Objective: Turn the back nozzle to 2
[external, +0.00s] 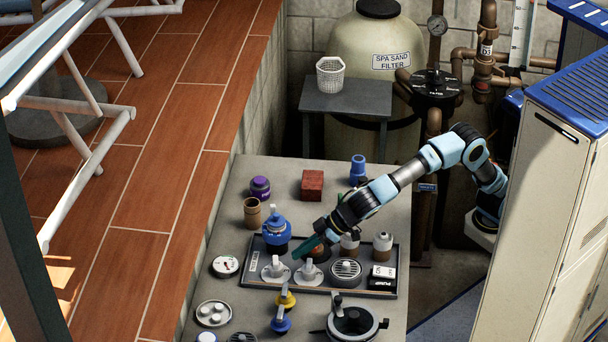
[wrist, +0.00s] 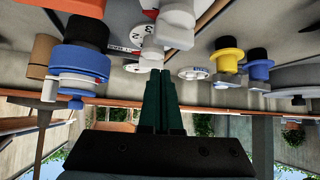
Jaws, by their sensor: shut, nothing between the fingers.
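Two white nozzles with upright handles on round plates stand side by side in the dark tray (external: 392,288) in the external view: a left one (external: 274,269) and a right one (external: 308,274). In the wrist view a white dial plate (wrist: 121,31) shows the digits 2 and 3, with a white handle (wrist: 152,55) close by. My gripper (external: 301,251) has dark green fingers, shut and empty, just above the nozzles. The fingertips also show in the wrist view (wrist: 160,73), right by the white handle; I cannot tell whether they touch it. The handle's exact pointing is unclear.
A blue-capped valve (external: 276,230) stands close behind the left nozzle. A round grey grille (external: 346,272) and white-topped jars (external: 383,245) are to the right. Yellow (external: 286,298) and blue (external: 281,323) valves stand in front. The bench is crowded near my gripper.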

